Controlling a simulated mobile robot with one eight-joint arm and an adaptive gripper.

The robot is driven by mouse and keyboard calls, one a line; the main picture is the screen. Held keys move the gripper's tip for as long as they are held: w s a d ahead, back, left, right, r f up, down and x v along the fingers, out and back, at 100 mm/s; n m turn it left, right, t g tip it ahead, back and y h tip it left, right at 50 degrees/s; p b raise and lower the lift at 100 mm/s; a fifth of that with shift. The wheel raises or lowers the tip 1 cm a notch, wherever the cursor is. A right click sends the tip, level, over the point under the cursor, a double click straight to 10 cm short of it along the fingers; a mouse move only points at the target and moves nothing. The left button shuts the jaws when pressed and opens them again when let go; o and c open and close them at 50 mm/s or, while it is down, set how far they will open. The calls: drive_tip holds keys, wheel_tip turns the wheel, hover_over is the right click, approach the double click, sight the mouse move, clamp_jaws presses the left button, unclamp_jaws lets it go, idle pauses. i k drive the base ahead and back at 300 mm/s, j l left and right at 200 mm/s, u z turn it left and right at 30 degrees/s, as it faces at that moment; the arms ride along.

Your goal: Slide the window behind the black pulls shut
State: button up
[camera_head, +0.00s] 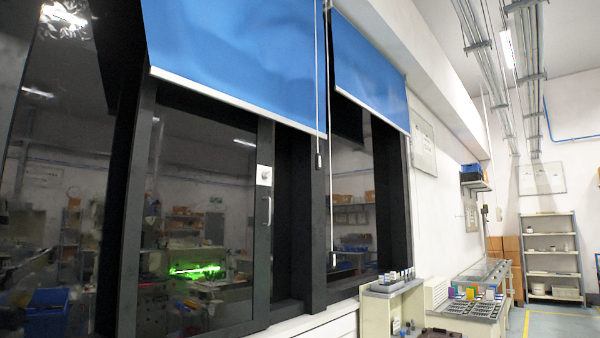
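The upper pull (319,160) is in front of a dark window post, and the lower pull (334,260) is by the right-hand window section. Left of them stands a dark-framed glass window panel (205,190), with a pale upright handle (266,211) and a small white plate (264,175) on its right frame edge. A dark vertical strip lies between this edge and the post; I cannot tell whether it is open gap or frame. Another pane (352,190) shows behind the cords. My gripper is not in view.
Blue blinds (240,50) cover the upper windows, with a second blind (370,70) to the right. A low cabinet (390,310) with small boxes stands below the right window. A shelf rack (550,255) stands far right, with open floor before it.

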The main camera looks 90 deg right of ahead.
sight(194, 261)
drive_tip(key=k+z, duration=0.1)
drive_tip(key=z, duration=2.2)
